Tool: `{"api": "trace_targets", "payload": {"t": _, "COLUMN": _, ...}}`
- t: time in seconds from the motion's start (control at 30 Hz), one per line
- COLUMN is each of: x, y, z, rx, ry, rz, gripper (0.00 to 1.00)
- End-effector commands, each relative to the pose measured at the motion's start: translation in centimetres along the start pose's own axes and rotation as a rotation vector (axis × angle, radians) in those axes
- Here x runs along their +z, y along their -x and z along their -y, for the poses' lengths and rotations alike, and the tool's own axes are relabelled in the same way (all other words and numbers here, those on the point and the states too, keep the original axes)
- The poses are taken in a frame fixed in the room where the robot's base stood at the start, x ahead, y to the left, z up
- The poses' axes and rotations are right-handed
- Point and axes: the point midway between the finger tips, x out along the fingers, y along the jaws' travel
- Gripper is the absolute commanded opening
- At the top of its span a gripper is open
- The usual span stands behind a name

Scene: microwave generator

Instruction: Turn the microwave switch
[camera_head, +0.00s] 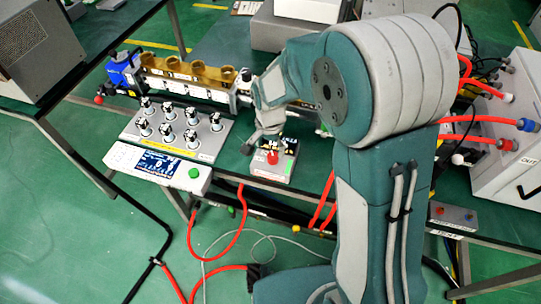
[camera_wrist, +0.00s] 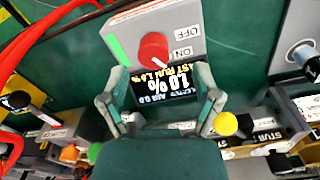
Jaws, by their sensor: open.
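The microwave switch is a red knob (camera_head: 272,157) on a small grey box (camera_head: 268,170) at the table's front edge. The wrist view shows the red knob (camera_wrist: 155,50) close up, with OFF and ON labels on the box (camera_wrist: 190,20) and a green strip at its left. A dark display with yellow and white text sits beside the knob. My gripper (camera_head: 266,134) is just above and behind the box in the head view. In the wrist view my gripper (camera_wrist: 160,82) has its two fingers spread apart, with the display between them and the knob just beyond the fingertips, not gripped.
A panel with several black-and-white knobs (camera_head: 175,132) and a screen unit with a green button (camera_head: 195,173) stand left of the switch box. A brass waveguide assembly (camera_head: 190,72) lies behind. Red hoses (camera_head: 482,119) run at the right and below the table edge.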

Motion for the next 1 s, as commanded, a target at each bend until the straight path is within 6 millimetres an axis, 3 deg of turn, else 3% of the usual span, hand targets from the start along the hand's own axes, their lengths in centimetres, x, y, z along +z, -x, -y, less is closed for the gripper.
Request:
{"api": "trace_targets", "payload": {"t": 0.1, "x": -0.1, "y": -2.2, "z": -0.3, "rx": 0.001, "ry": -0.001, "rz": 0.004, "gripper": 0.81}}
{"api": "trace_targets", "payload": {"t": 0.3, "x": -0.1, "y": -4.4, "z": -0.1, "rx": 0.0, "ry": -0.001, "rz": 0.001, "gripper": 0.81}}
{"api": "trace_targets", "payload": {"t": 0.63, "x": 0.0, "y": -4.8, "z": 0.0, "rx": -0.001, "ry": 0.0, "rz": -0.001, "gripper": 0.81}}
{"api": "trace_targets", "payload": {"t": 0.67, "x": 0.0, "y": -4.8, "z": 0.0, "rx": -0.001, "ry": 0.0, "rz": -0.001, "gripper": 0.72}}
{"api": "trace_targets", "payload": {"t": 0.8, "x": -0.1, "y": -4.8, "z": -0.1, "rx": -0.002, "ry": 0.0, "rz": 0.0, "gripper": 0.1}}
{"api": "trace_targets", "payload": {"t": 0.83, "x": -0.1, "y": -4.8, "z": -0.1, "rx": -0.002, "ry": -0.001, "rz": 0.0, "gripper": 0.0}}
{"api": "trace_targets", "payload": {"t": 1.0, "x": -0.1, "y": -4.8, "z": 0.0, "rx": -0.003, "ry": 0.0, "rz": -0.002, "gripper": 0.0}}
